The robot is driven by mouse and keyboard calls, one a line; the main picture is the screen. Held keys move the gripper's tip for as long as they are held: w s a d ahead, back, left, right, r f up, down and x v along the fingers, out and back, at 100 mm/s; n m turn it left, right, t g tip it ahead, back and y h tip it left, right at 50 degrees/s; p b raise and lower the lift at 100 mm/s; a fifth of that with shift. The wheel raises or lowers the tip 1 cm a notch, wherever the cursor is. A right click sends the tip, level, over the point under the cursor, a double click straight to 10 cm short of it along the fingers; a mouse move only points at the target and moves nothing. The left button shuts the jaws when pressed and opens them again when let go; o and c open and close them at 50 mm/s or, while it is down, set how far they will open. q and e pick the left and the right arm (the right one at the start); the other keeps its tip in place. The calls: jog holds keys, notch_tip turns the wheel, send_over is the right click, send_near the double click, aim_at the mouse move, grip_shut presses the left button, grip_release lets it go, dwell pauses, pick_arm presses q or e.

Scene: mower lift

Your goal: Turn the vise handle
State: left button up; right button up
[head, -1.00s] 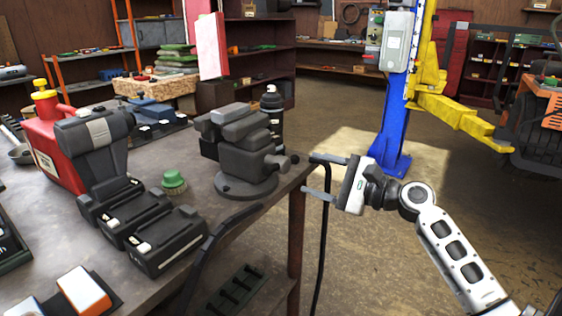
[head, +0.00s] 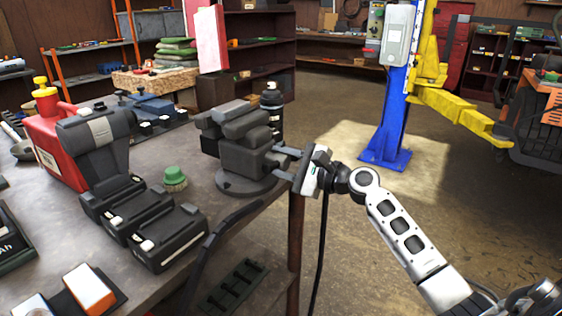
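The grey vise (head: 240,145) is mounted on the corner of the workbench (head: 225,212), its screw end facing right. Its handle is at that end and is mostly hidden by my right gripper in the head view. My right gripper (head: 279,162) comes in from the right, its two fingers apart, one above the other, and their tips reach the screw end of the vise. I cannot tell whether the fingers touch the handle. My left gripper is out of view.
Black battery packs (head: 165,235), a green-topped brush (head: 175,178) and a red can (head: 58,140) stand left of the vise. A dark bottle (head: 271,108) is behind it. A black cable (head: 322,250) hangs by the bench edge. Open floor lies to the right.

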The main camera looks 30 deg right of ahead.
jog(key=shift+c, duration=1.2)
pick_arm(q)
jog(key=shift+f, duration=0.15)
pick_arm(e)
jog(key=shift+f, duration=0.1)
